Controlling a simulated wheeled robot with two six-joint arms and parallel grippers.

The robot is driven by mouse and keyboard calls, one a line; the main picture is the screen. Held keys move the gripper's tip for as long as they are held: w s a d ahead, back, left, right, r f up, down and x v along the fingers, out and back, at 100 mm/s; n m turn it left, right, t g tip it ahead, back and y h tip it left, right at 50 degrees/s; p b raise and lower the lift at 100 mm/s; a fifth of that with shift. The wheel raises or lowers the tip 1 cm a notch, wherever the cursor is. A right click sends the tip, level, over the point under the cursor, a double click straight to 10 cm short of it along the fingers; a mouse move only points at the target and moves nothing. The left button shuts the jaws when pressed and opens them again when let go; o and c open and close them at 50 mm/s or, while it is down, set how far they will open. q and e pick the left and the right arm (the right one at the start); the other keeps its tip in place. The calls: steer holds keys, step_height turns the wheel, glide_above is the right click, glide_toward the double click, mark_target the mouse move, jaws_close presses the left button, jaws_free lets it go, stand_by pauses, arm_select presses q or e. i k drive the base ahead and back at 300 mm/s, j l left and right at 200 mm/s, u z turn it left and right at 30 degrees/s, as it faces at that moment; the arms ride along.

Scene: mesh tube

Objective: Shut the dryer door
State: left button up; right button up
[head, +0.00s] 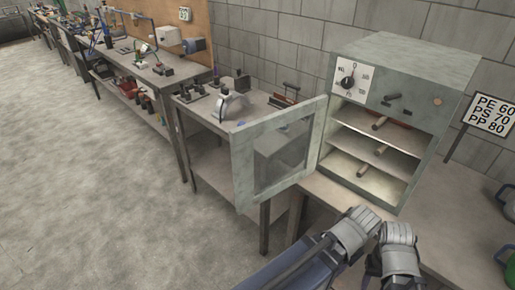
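The dryer (430,66) is a grey-green metal cabinet on the bench at the right. Its front is open and shows lit shelves with several short rod-like pieces. Its door (240,160), a pale frame with a dark window, is swung wide open to the left, past the bench's left edge. My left gripper (358,222) is low in front of the dryer, right of the door and apart from it in the picture. My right gripper (397,236) is close beside it on the right. Neither appears to hold anything, and their finger gaps cannot be made out.
A dial (347,82) is on the dryer's upper front. A sign (490,116) stands right of it. A workbench (205,110) with tools stands behind the door. Metal containers (508,200) are at the right edge. Open floor (90,190) lies at the left.

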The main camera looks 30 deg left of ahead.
mark_target(242, 137)
steer(key=j+u, duration=0.1)
steer(key=u, duration=2.7)
steer(key=i, duration=2.65)
steer(key=l+z, duration=0.1)
steer(key=z, duration=4.05)
steer(key=i, duration=0.15)
